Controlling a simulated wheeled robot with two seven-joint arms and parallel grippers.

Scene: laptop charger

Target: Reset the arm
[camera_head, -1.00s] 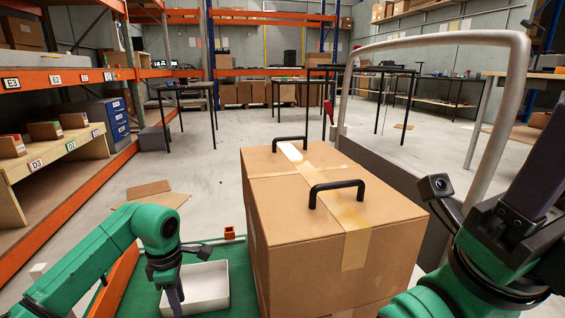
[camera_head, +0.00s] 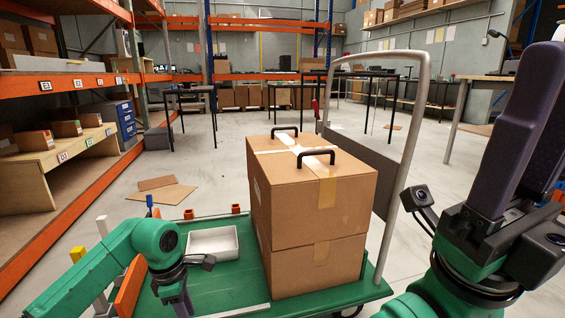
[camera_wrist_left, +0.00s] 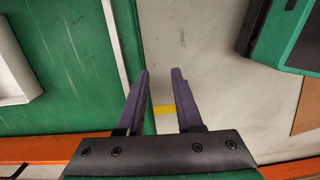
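My left arm comes in at the lower left of the head view, and its wrist (camera_head: 172,270) points down beside the white tray. In the left wrist view my left gripper (camera_wrist_left: 162,88) has its two purple fingers apart with nothing between them, above the edge of a green surface and the grey floor. My right gripper (camera_head: 510,130) rises large at the right of the head view, pointing up. Its dark fingers overlap and run toward the frame's edge, so its opening is unclear. No object is seen in it.
A tall cardboard box (camera_head: 312,205) with two black handles stands on a green cart (camera_head: 215,285). A white tray (camera_head: 213,242) lies left of it. The cart's metal push handle (camera_head: 412,120) stands between the box and my right arm. Shelving (camera_head: 60,150) lines the left; open floor lies behind.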

